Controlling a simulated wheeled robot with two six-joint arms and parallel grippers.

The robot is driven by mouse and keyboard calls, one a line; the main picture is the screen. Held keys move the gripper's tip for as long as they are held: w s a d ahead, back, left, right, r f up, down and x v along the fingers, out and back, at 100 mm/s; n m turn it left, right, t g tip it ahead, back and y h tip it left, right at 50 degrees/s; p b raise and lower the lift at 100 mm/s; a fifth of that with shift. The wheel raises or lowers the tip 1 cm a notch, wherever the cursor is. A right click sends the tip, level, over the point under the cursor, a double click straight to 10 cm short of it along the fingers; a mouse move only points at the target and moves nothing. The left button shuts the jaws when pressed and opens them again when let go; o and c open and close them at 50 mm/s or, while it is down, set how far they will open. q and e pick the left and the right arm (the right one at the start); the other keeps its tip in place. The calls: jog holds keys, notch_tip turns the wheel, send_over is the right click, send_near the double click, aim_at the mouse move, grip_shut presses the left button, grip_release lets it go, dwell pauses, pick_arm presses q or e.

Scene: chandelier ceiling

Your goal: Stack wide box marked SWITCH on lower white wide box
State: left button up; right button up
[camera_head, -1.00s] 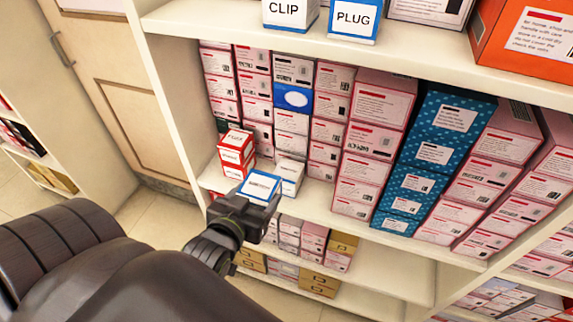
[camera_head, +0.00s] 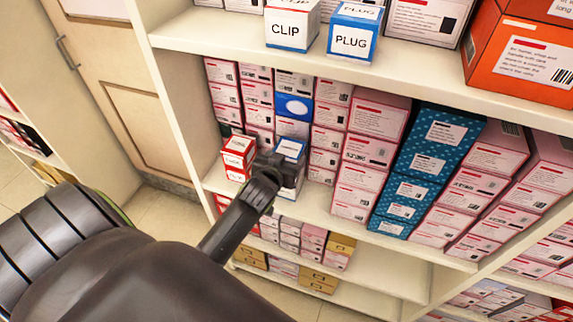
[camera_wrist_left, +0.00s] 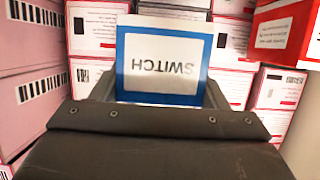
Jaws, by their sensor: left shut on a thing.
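The wide box marked SWITCH (camera_wrist_left: 163,65) is white with a blue border, and its label reads upside down in the left wrist view. My left gripper (camera_wrist_left: 160,100) is shut on it. In the head view, the SWITCH box (camera_head: 291,149) stands over the middle shelf near its left end, beside a red and white box stack. My left gripper (camera_head: 268,168) covers its near left side. The lower white wide box is mostly hidden behind the gripper and the held box. I cannot tell whether the two boxes touch. My right gripper is not in view.
The red and white boxes (camera_head: 238,158) stand close on the left. Rows of pink boxes (camera_head: 368,150) and blue boxes (camera_head: 415,170) fill the shelf behind and right. The upper shelf, holding the CLIP box (camera_head: 290,27) and PLUG box (camera_head: 353,35), hangs above.

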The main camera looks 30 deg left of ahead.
pick_arm(q)
notch_tip(320, 180, down, 4)
jog(key=shift+r+p, duration=0.2)
jog(key=shift+p, duration=0.1)
jog(key=shift+w+f, duration=0.15)
jog(key=shift+f, duration=0.15)
jog(key=o, duration=1)
jog(key=shift+o, duration=0.2)
jog(key=b+v, duration=0.1)
jog(key=v, duration=1.1)
